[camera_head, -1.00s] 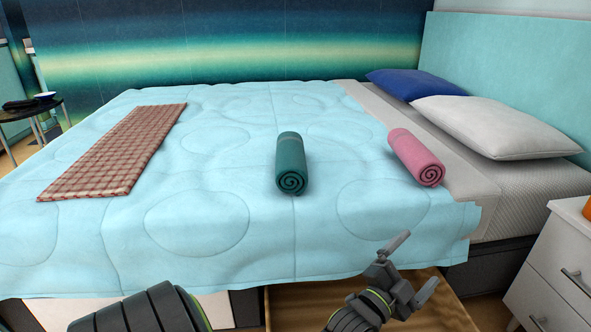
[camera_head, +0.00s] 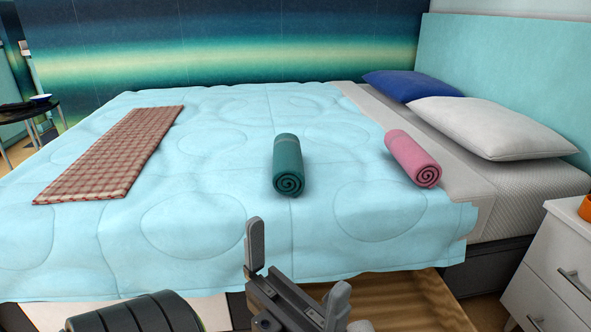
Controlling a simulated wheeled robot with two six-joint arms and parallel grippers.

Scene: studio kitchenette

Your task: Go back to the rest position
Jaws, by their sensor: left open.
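My left gripper (camera_head: 298,268) is at the bottom centre of the head view, in front of the bed's near edge. Its two fingers are spread apart with nothing between them. A dark rounded link of my arm shows at the bottom left. My right gripper is not seen in the head view. The bed (camera_head: 200,215) carries a rolled green towel (camera_head: 288,165) in the middle and a rolled pink towel (camera_head: 413,159) to its right. A folded checked blanket (camera_head: 112,153) lies flat on the left. The gripper touches none of these.
An open wooden drawer (camera_head: 425,300) juts out below the bed's near edge. A white nightstand (camera_head: 560,255) stands at right, with an orange object (camera_head: 585,208) on it. Blue (camera_head: 410,86) and grey (camera_head: 490,128) pillows lie at the headboard. A dark round side table (camera_head: 30,112) stands far left.

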